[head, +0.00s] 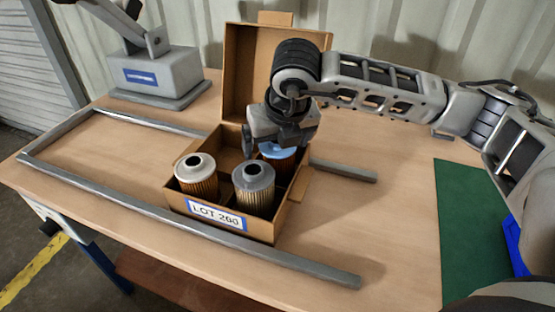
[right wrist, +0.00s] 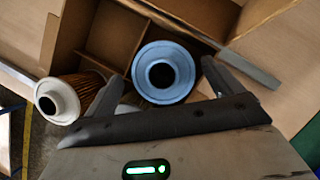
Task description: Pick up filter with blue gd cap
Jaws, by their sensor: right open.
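The filter with the blue cap (head: 277,151) stands in the back right compartment of an open cardboard box (head: 282,222). Its round blue cap (right wrist: 163,72) with a dark central hole faces the right wrist camera. My right gripper (head: 272,150) is above this filter. Its open fingers stand on either side of the blue cap in the right wrist view (right wrist: 165,72), and the filter does not look held. Two other filters stand in the front compartments, one with a white cap (head: 195,170) and one with a grey cap (head: 254,175). My left gripper is not visible.
The box lid (head: 247,75) stands up at the back. A grey metal frame (head: 200,232) lies around the box on the wooden table (head: 390,230). A green mat (head: 465,225) is at the right. A grey machine (head: 160,75) stands at the back left.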

